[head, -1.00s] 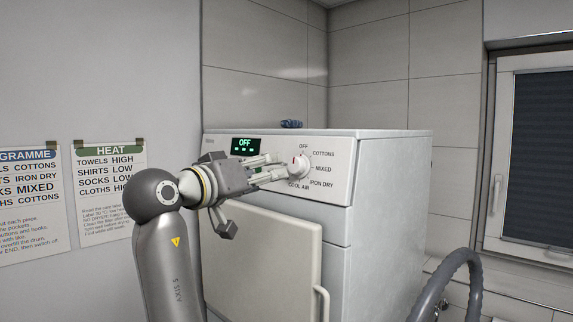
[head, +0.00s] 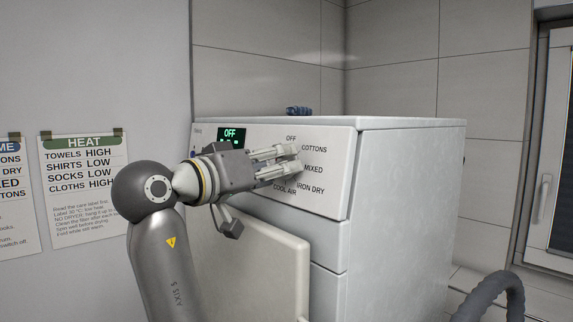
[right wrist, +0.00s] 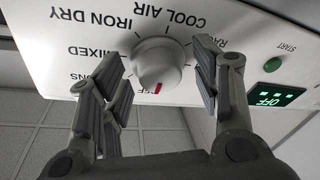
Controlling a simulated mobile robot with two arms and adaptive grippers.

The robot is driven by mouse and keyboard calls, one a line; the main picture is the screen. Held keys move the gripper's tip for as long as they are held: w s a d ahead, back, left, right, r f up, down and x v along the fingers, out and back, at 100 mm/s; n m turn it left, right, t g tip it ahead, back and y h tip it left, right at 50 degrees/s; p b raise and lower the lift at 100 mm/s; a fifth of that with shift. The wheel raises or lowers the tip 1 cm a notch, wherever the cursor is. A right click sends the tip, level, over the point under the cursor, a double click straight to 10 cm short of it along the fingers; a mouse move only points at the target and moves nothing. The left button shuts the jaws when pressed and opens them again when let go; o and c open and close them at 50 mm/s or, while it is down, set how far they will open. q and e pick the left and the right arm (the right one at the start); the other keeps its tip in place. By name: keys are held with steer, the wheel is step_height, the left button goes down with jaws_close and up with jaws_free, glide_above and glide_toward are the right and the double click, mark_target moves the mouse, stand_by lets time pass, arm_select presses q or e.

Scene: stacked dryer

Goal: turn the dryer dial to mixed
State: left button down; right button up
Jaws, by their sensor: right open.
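The dryer dial (right wrist: 157,62) is a round white knob with a red mark. In the right wrist view the panel appears upside down and the mark points to the lower edge, away from COOL AIR; the MIXED label (right wrist: 93,51) is at the dial's left. My right gripper (right wrist: 162,75) is open, with a finger on each side of the dial and gaps visible between. In the head view my right gripper (head: 297,162) is at the dial and hides most of it; MIXED (head: 313,169) is just right of the fingertips. My left gripper is not in view.
The dryer's display (head: 231,136) reads OFF. The dryer door (head: 250,260) stands partly open below my arm. A blue item (head: 298,110) lies on the dryer top. A HEAT poster (head: 84,190) hangs on the left wall. A grey hose (head: 495,297) is at the lower right.

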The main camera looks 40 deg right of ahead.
steer(key=shift+a, duration=0.15)
steer(key=shift+s+a+r, duration=0.1)
steer(key=shift+c, duration=1)
steer(key=c, duration=0.8)
steer(key=shift+w+m+g+h+b, duration=0.2)
steer(key=shift+m+g+b, duration=0.9)
steer(key=shift+m, duration=2.45)
steer(key=shift+w+m+g+h+b, duration=0.15)
steer(key=shift+m+g+b, duration=0.85)
steer(key=shift+m, duration=2.5)
steer(key=shift+w+m+g+h+b, duration=0.15)
steer(key=shift+m+g+b, duration=0.95)
steer(key=shift+m, duration=2.45)
steer(key=shift+c, duration=0.2)
steer(key=shift+w, duration=0.1)
